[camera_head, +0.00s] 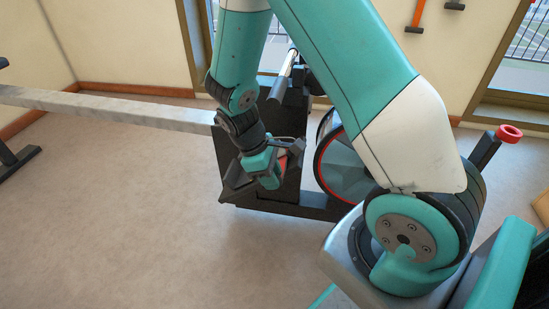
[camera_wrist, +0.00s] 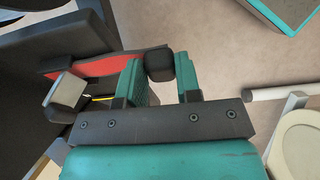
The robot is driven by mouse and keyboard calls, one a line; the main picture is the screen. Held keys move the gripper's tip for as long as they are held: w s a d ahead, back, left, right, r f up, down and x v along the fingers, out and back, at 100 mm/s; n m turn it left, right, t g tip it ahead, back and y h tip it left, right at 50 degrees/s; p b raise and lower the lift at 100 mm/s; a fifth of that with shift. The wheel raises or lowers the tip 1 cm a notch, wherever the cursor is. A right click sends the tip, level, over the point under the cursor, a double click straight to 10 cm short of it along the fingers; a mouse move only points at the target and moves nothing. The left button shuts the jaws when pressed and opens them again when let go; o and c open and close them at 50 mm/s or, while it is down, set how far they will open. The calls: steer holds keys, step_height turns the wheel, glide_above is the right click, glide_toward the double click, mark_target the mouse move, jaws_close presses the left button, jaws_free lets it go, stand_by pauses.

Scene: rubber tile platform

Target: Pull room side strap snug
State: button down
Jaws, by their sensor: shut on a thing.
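A red strap (camera_wrist: 95,66) crosses the black footrest (camera_wrist: 50,40) of a rowing machine in the wrist view and ends in a black block-shaped tab (camera_wrist: 160,65). My gripper (camera_wrist: 161,84) has its two teal fingers closed on this tab, one on each side. The strap runs from the tab to the left. A grey metal piece (camera_wrist: 67,92) sits beside it, perhaps a buckle. In the head view my gripper (camera_head: 285,160) is at the near side of the machine's black body (camera_head: 265,195). There the wrist hides most of the strap.
The machine's long pale rail (camera_head: 110,106) runs left. A red-rimmed wheel (camera_head: 340,170) stands right of the black body, behind my arm. A post with a red ring (camera_head: 509,133) is at the right. The floor (camera_head: 120,220) at front left is clear.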

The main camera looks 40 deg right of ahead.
steer(key=shift+s+a, duration=0.15)
steer(key=shift+a, duration=0.1)
steer(key=c, duration=1.1)
jaws_free()
steer(key=shift+a, duration=0.1)
steer(key=shift+r, duration=0.1)
steer(key=shift+w+r, duration=0.2)
steer(key=shift+r, duration=0.15)
steer(key=p+v, duration=0.6)
steer(key=v, duration=1)
steer(key=shift+r, duration=0.25)
